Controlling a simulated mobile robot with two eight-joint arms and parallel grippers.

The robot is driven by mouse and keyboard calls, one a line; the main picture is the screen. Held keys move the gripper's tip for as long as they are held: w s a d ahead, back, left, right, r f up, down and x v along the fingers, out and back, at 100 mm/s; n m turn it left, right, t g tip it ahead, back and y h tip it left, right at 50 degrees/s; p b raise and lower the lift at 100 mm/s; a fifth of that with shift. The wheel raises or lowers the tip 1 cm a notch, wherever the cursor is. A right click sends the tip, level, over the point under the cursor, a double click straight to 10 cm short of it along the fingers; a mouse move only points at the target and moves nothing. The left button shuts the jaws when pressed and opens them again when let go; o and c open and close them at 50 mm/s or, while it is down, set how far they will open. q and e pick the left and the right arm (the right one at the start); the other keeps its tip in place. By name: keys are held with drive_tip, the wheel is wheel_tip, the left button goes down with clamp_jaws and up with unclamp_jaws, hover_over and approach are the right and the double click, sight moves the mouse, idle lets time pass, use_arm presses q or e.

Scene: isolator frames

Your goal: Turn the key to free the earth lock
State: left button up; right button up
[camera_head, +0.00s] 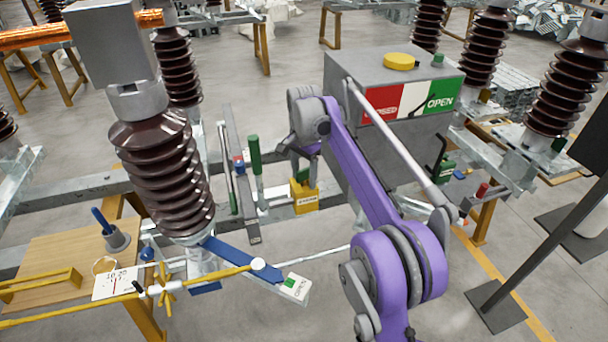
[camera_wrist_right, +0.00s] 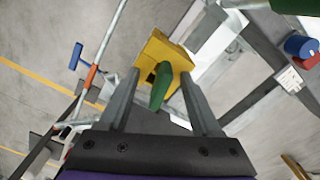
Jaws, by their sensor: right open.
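The earth lock is a yellow box (camera_head: 305,195) with a small label, low beside the grey cabinet in the head view. It also shows in the right wrist view (camera_wrist_right: 165,55). A green key (camera_wrist_right: 160,90) stands out from its face towards the wrist camera. My right gripper (camera_head: 304,168) is just above the lock, partly hidden by its own wrist. In the wrist view its two fingers (camera_wrist_right: 161,78) are open, one on each side of the key, with visible gaps. My left gripper is not in view.
The grey cabinet (camera_head: 350,150) with a red, white and green OPEN panel stands right behind the lock. A green upright handle (camera_head: 256,165) is left of it. A brown ribbed insulator (camera_head: 160,180) and a blue arm (camera_head: 240,260) with an OPEN tag are further left.

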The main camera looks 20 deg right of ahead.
drive_tip(key=shift+o, duration=0.2)
drive_tip(key=o, duration=0.5)
wheel_tip(320, 180, up, 11)
drive_tip(key=shift+f+p, duration=0.15)
drive_tip(key=shift+p, duration=0.9)
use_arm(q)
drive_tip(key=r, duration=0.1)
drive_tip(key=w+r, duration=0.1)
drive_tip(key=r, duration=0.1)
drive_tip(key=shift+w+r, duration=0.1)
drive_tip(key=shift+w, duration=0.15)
